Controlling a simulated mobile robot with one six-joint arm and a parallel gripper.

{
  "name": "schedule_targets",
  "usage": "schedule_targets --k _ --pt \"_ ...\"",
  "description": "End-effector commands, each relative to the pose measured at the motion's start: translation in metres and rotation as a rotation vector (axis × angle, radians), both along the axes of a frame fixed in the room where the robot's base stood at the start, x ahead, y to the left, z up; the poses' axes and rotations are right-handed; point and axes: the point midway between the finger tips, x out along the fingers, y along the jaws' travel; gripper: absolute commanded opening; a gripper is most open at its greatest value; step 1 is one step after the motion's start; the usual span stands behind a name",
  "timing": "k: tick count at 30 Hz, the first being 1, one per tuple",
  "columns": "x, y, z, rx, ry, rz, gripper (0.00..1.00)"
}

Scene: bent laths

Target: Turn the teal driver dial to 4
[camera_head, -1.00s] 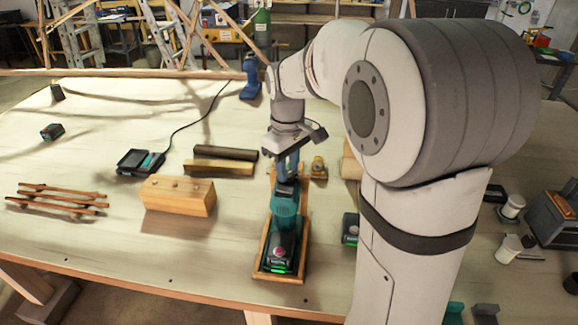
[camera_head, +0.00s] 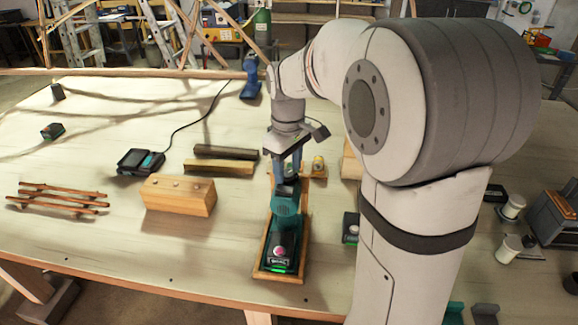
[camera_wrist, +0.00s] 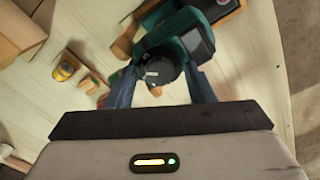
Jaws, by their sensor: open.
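The teal driver (camera_head: 287,205) lies in a wooden cradle (camera_head: 258,268) near the front edge of the table. Its dark dial (camera_wrist: 158,70) faces up toward my wrist camera and has a pale pointer mark. The numbers around it are too small to read. My gripper (camera_head: 287,176) points down at the far end of the driver. In the wrist view its two bluish fingers stand apart, one on each side of the dial, with visible gaps. The gripper (camera_wrist: 162,80) is open and holds nothing.
A wooden block (camera_head: 178,196) stands left of the cradle, with two bars behind it. A charger (camera_head: 140,161) with a cord and stacked laths (camera_head: 58,199) lie farther left. A small yellow item (camera_head: 318,165) and a battery (camera_head: 351,228) are close on the right.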

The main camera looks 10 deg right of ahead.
Motion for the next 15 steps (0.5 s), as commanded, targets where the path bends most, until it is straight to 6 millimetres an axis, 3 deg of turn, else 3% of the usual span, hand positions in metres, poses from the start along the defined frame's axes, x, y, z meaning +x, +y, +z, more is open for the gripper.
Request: schedule_targets --k 8,15 --pt "0.0 0.0 0.007 0.0 -0.001 0.0 0.49" --pt "0.0 0.0 0.047 0.0 -0.004 0.0 0.49"
